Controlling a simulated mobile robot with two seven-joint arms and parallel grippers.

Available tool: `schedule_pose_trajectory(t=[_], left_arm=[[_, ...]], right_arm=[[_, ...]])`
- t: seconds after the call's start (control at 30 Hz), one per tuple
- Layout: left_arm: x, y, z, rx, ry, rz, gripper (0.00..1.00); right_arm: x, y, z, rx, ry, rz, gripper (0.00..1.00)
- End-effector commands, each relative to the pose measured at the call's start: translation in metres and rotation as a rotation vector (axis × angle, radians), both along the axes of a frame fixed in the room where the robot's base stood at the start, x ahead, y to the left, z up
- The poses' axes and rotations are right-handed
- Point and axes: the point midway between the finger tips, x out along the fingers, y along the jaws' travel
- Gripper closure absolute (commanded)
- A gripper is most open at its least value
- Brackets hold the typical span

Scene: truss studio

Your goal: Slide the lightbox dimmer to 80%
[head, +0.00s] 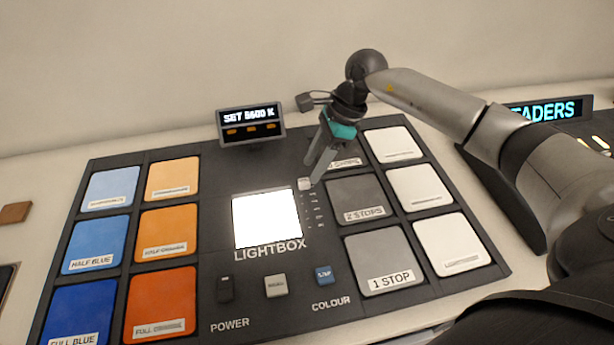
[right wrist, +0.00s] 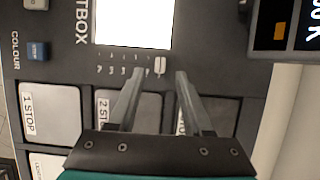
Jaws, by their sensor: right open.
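The lightbox (head: 266,219) is a bright white panel set in a dark console, and it also shows in the right wrist view (right wrist: 133,22). Its dimmer knob (head: 305,184) is a small pale slider at the far end of a short marked scale to the right of the panel. My right gripper (head: 311,173) is open above the knob. In the right wrist view the knob (right wrist: 160,66) sits between the two spread fingertips, with gaps on both sides; I cannot tell whether the fingers reach its height. The scale's numbers are too small to read. My left gripper is not in view.
Blue and orange gel tiles (head: 173,177) fill the console's left side; grey and white tiles (head: 386,260) fill the right. Power, menu-like and colour buttons (head: 276,286) sit below the lightbox. A small display (head: 252,125) reading SET 5600 K stands behind. Another lit sign (head: 545,111) is at right.

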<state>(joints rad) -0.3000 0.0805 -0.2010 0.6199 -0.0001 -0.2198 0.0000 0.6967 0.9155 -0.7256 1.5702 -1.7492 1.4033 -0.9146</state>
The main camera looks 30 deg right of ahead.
Motion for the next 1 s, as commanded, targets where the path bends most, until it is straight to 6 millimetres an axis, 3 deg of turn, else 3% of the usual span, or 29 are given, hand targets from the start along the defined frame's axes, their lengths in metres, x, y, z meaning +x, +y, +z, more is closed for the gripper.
schedule_pose_trajectory(t=[0.23,0.63,1.0], left_arm=[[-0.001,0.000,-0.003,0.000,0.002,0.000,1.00],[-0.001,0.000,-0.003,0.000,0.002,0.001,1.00],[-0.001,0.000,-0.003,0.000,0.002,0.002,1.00]], right_arm=[[0.003,0.013,-0.033,0.000,0.001,0.000,0.50],[0.004,0.016,-0.040,-0.001,-0.001,0.000,0.50],[0.004,0.016,-0.040,-0.001,-0.001,0.000,0.91]])
